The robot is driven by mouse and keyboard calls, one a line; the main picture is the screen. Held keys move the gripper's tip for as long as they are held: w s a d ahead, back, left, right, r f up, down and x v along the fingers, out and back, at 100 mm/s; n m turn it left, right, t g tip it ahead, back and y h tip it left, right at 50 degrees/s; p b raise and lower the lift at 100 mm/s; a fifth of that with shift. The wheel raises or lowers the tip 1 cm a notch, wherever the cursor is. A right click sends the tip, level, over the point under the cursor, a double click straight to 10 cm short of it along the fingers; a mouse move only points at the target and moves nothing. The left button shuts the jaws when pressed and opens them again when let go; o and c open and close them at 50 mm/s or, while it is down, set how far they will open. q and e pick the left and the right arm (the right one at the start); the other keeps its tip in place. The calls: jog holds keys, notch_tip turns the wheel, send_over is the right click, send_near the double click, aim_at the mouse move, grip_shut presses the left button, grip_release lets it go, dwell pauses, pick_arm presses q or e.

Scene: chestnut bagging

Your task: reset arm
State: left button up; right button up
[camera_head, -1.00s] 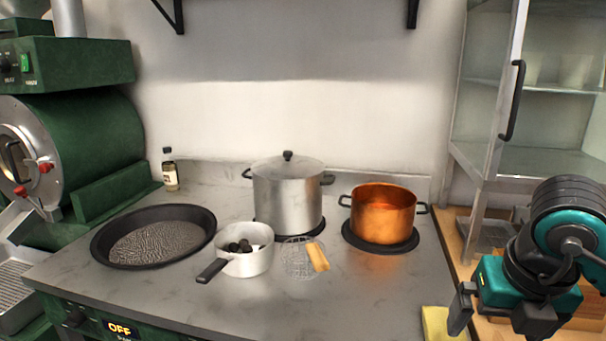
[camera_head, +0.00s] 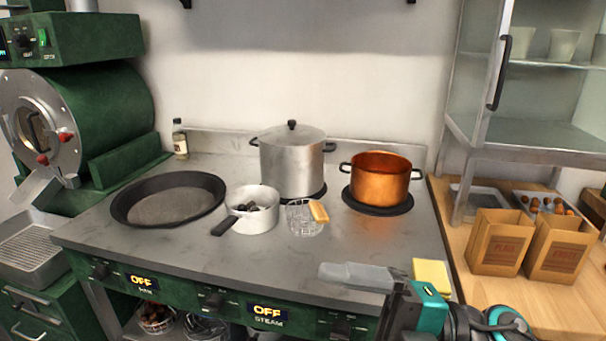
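My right arm, teal and black, comes in at the bottom right, with its gripper (camera_head: 400,308) low in front of the counter's front edge. The fingertips are partly cut off and unclear, so I cannot tell whether it is open or shut. A pale grey flat shape (camera_head: 355,276) shows just left of it at the counter edge; I cannot tell what it is or whether it is held. My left gripper is out of view.
The counter holds a black pan (camera_head: 168,198), white saucepan (camera_head: 255,222) with dark pieces, wire basket (camera_head: 305,222), lidded steel pot (camera_head: 290,165), copper pot (camera_head: 380,182) and yellow sponge (camera_head: 432,274). Two paper bags (camera_head: 499,243) (camera_head: 557,250) stand right, below a glass cabinet (camera_head: 545,130).

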jog(key=w+d+f+m+t+h, duration=0.4)
jog(key=d+f+m+t+h, duration=0.15)
jog(key=m+t, duration=0.5)
jog(key=w+d+f+m+t+h, duration=0.35)
jog(key=f+m+t+h, duration=0.3)
jog(key=m, duration=0.65)
jog(key=s+d+f+m+g+h, duration=0.1)
jog(key=s+f+m+g+h, duration=0.1)
jog(key=f, duration=0.4)
jog(key=s+d+f+m+g+h, duration=0.2)
jog(key=s+f, duration=0.3)
jog(key=f, duration=0.2)
jog(key=s+d+f+m+g+h+p, duration=0.1)
jog(key=s+d+f+m+g+h, duration=0.1)
jog(key=f, duration=0.4)
jog(key=shift+s+f+g, duration=0.25)
jog(key=shift+s+g, duration=0.35)
jog(key=shift+s, duration=0.2)
